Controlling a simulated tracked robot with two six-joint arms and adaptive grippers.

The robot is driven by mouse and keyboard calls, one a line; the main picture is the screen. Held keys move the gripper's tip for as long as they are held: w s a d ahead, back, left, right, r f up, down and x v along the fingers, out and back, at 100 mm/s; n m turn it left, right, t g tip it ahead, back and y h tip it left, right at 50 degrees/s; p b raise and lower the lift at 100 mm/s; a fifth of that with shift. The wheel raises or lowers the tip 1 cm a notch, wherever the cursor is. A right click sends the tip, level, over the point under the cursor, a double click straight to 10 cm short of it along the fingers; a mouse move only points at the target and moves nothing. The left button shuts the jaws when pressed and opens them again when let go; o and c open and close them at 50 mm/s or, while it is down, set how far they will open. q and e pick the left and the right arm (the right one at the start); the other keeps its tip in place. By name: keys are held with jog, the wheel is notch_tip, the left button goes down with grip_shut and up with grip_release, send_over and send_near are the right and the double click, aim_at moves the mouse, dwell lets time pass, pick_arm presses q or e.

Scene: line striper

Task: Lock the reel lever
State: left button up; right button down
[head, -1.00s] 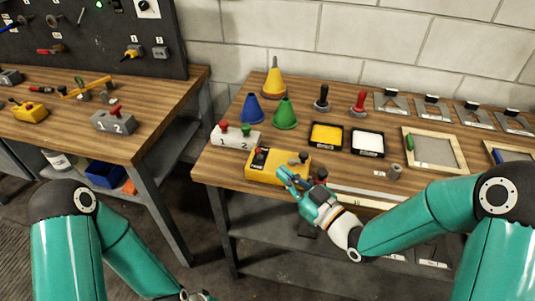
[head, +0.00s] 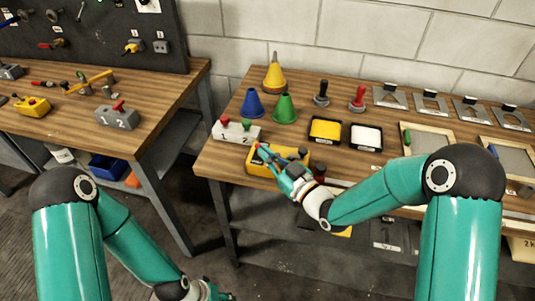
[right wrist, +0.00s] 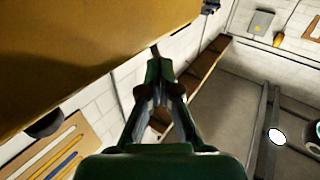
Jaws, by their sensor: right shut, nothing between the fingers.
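The yellow reel (head: 257,168) lies on the right bench near its front edge. It has dark fittings on its right end, and a small red part shows at its upper left. My right gripper (head: 264,153) is shut and empty, its tips over the reel's left part, hiding much of its top. Whether they touch the lever cannot be told. In the right wrist view a large yellow surface, likely the reel (right wrist: 80,45), fills the upper left, and the shut fingertips (right wrist: 158,68) are close to its edge. My left gripper (head: 212,292) shows only partly at the bottom edge, low in front of the benches.
A grey two-numbered block (head: 236,131) with red and green knobs stands just behind the reel. Blue (head: 252,103), green (head: 285,108) and yellow (head: 274,76) cones stand further back. Yellow (head: 325,130) and white (head: 366,138) trays lie to the right. Another yellow device (head: 33,106) lies on the left bench.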

jog(key=shift+w+d+r+m, duration=0.1)
jog(key=shift+w+r+m, duration=0.15)
jog(key=shift+m, duration=0.15)
